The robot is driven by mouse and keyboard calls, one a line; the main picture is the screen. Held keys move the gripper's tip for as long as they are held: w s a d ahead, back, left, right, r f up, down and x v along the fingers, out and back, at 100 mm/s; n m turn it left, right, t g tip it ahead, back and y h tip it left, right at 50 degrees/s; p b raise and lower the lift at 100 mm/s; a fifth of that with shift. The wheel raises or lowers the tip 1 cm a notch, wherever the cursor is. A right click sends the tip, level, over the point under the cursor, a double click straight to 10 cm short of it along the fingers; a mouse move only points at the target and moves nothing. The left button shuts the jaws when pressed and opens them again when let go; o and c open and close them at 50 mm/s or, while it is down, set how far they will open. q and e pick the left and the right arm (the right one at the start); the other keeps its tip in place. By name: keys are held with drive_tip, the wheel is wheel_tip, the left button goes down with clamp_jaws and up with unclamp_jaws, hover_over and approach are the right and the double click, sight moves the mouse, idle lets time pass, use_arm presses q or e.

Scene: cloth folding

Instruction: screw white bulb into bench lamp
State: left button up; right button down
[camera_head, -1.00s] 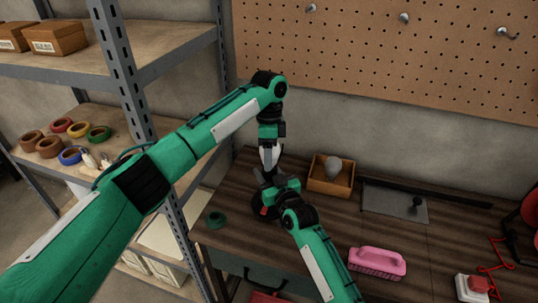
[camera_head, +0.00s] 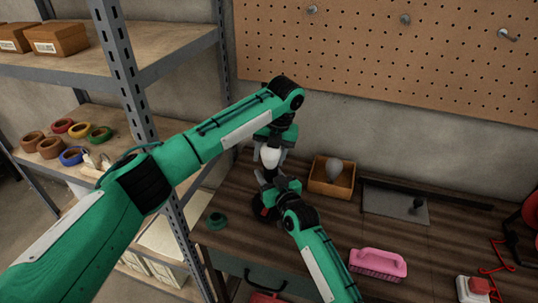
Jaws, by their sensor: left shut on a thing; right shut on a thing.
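The white bulb (camera_head: 271,157) is in my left gripper (camera_head: 270,150), which is shut on it and points down above the left part of the bench. The dark bench lamp (camera_head: 258,209) stands right below it, largely hidden by my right gripper (camera_head: 268,188). My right gripper is shut on the lamp from the front. The bulb's lower end is close to the lamp's top; I cannot tell whether they touch or how far the bulb sits in the socket.
A wooden box (camera_head: 322,187) with a grey bulb (camera_head: 334,168) stands to the right. A grey plate (camera_head: 388,204), a pink brush (camera_head: 378,262) and a red-and-white switch box (camera_head: 473,288) lie farther right. A green ring (camera_head: 216,220) lies left. Metal shelving (camera_head: 140,70) stands on the left.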

use_arm(q)
drive_tip(key=o, duration=1.2)
drive_tip(key=shift+w, duration=0.1)
drive_tip(key=shift+c, duration=0.2)
drive_tip(key=r, duration=0.4)
drive_tip(key=d+r, duration=0.1)
drive_tip(key=r, duration=0.3)
drive_tip(key=d+r, duration=0.1)
drive_tip(key=r, duration=0.2)
drive_tip(key=shift+r, duration=0.4)
drive_tip(key=shift+d, duration=0.1)
use_arm(e)
drive_tip(key=c, duration=0.7)
unclamp_jaws()
drive_tip(key=shift+c, duration=0.2)
drive_tip(key=shift+s, duration=0.1)
use_arm(q)
wheel_tip(320, 180, down, 2)
drive_tip(key=shift+f+b, duration=0.25)
drive_tip(key=shift+b, duration=1)
use_arm(e)
drive_tip(key=v, duration=1.3)
drive_tip(key=shift+s+d, duration=0.2)
drive_tip(key=shift+s, duration=0.1)
